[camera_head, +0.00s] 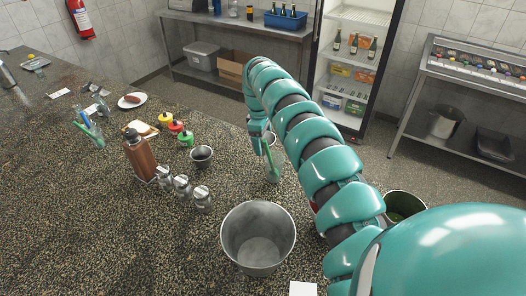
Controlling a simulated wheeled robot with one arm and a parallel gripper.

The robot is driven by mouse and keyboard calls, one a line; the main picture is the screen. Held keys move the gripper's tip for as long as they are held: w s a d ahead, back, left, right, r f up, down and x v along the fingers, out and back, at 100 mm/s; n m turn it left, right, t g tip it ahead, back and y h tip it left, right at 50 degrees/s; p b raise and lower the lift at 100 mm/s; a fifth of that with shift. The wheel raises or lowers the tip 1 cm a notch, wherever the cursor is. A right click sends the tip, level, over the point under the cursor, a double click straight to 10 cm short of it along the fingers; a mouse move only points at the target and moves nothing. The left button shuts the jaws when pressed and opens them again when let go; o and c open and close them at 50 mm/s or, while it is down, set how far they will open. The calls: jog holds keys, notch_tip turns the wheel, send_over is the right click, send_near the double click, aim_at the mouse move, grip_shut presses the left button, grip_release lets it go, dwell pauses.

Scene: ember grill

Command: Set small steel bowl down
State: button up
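A small steel bowl (202,156) sits upright on the speckled stone counter (110,215), left of my gripper and apart from it. My gripper (268,158) points down over the counter near its back edge. A second small grey metal rim (270,137) shows at my gripper, partly hidden by it. I cannot tell whether my fingers hold that piece or it stands behind them. My finger opening is too small and covered to read.
A large steel bucket (258,237) stands in front of my gripper. Shakers (182,187), a brown bottle (139,155) and sauce bottles (177,128) crowd the left. A green-lined bin (404,205) is at right.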

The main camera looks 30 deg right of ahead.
jog(key=shift+a+f+p, duration=0.15)
jog(key=shift+f+p, duration=0.4)
jog(key=shift+f, duration=2.35)
jog(key=shift+f, duration=0.2)
jog(key=o, duration=1)
jog(key=shift+c, duration=0.2)
jog(key=shift+w+a+r+b, duration=0.2)
jog(key=shift+r+b, duration=0.45)
jog(key=shift+r, duration=1.05)
jog(key=shift+w+a+r+b, duration=0.15)
jog(key=shift+r+b, duration=0.55)
jog(key=shift+r, duration=1)
jog(key=shift+w+a+r+b, duration=0.15)
jog(key=shift+r+b, duration=0.5)
jog(key=shift+r, duration=1.05)
jog(key=shift+d+r, duration=0.1)
jog(key=shift+r, duration=0.95)
jog(key=shift+p, duration=0.3)
